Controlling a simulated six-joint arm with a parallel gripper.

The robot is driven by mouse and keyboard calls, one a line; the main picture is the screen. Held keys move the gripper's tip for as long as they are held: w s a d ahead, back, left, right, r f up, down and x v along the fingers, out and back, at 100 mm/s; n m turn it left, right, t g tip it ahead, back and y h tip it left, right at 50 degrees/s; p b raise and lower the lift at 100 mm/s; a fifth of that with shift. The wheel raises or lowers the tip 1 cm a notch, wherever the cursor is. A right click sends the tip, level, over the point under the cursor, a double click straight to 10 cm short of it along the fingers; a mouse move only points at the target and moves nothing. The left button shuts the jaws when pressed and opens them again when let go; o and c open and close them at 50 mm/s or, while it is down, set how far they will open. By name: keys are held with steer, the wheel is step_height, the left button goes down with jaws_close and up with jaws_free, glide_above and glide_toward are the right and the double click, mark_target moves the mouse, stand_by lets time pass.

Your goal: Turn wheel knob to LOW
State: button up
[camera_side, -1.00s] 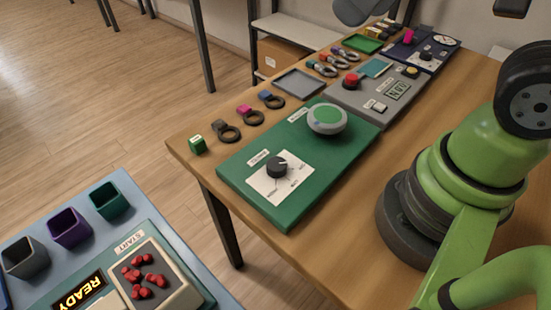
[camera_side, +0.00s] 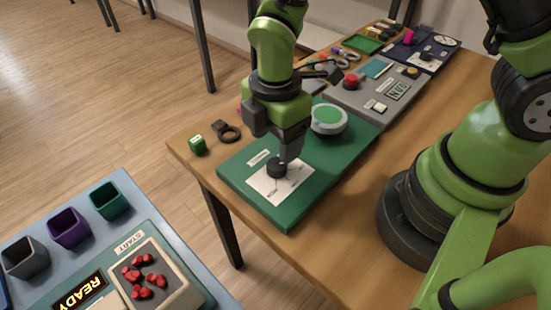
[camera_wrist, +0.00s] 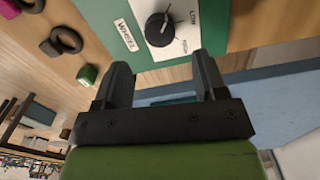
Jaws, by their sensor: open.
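The wheel knob (camera_side: 276,168) is a round black knob on a white dial plate (camera_side: 268,190) set in a green panel (camera_side: 238,182). In the wrist view the knob (camera_wrist: 159,29) shows beyond my fingers, beside a WHEEL label (camera_wrist: 126,35). A thin pale mark is on its edge, toward the upper right. Small position words stand on the plate; they are hard to read. My gripper (camera_side: 285,157) is over the knob in the side view, its tips close to it. In the wrist view my gripper (camera_wrist: 164,72) is open with nothing between its fingers. Contact with the knob cannot be told.
A round pale wheel with a green top (camera_side: 328,119) stands on the same panel behind my gripper. A green cube (camera_side: 198,145) and a dark ring (camera_side: 228,133) lie left of the panel. A grey panel with a red button (camera_side: 351,82) is farther back.

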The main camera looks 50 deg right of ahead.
mark_target(276, 165)
step_height(276, 165, down, 6)
steer(key=shift+f, duration=0.1)
steer(key=shift+c, duration=0.2)
steer(key=c, duration=0.9)
